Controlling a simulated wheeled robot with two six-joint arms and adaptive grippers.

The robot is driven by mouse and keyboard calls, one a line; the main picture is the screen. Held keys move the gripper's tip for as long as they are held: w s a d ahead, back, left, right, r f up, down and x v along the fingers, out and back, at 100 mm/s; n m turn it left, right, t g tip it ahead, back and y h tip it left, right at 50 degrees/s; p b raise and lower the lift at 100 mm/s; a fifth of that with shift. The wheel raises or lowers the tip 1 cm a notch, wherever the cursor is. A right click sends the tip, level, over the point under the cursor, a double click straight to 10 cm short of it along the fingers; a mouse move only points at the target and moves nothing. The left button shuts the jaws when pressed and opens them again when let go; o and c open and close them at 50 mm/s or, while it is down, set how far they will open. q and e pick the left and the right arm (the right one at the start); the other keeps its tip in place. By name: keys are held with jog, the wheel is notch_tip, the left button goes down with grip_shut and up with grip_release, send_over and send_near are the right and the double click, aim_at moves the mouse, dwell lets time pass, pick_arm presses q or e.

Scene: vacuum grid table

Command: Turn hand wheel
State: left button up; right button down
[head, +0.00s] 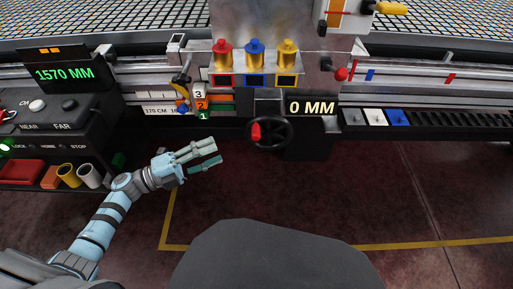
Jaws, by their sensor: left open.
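The hand wheel (283,132) is a dark round wheel with a red handle (255,132) on its left side. It sits on the machine front below a display that reads 0 MM (312,107). My left gripper (212,156) is open and empty, to the left of the wheel and slightly lower in the picture, apart from it. Its fingers point right toward the wheel. My right gripper does not show.
A control panel (85,125) with a 1570 MM display (64,74) stands at the left. Red, blue and yellow knobs (255,60) stand above the wheel. A slotted rail (440,118) runs right. The floor (380,190) below is clear, with yellow lines.

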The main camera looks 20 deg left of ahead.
aim_at(256, 134)
pick_arm(q)
jog(key=x, duration=1.2)
jog(key=shift+w+d+r+b, duration=0.15)
jog(key=shift+w+r+b, duration=0.1)
jog(key=shift+b, duration=0.15)
jog(key=shift+w+d, duration=0.3)
jog(key=shift+d, duration=0.1)
grip_shut()
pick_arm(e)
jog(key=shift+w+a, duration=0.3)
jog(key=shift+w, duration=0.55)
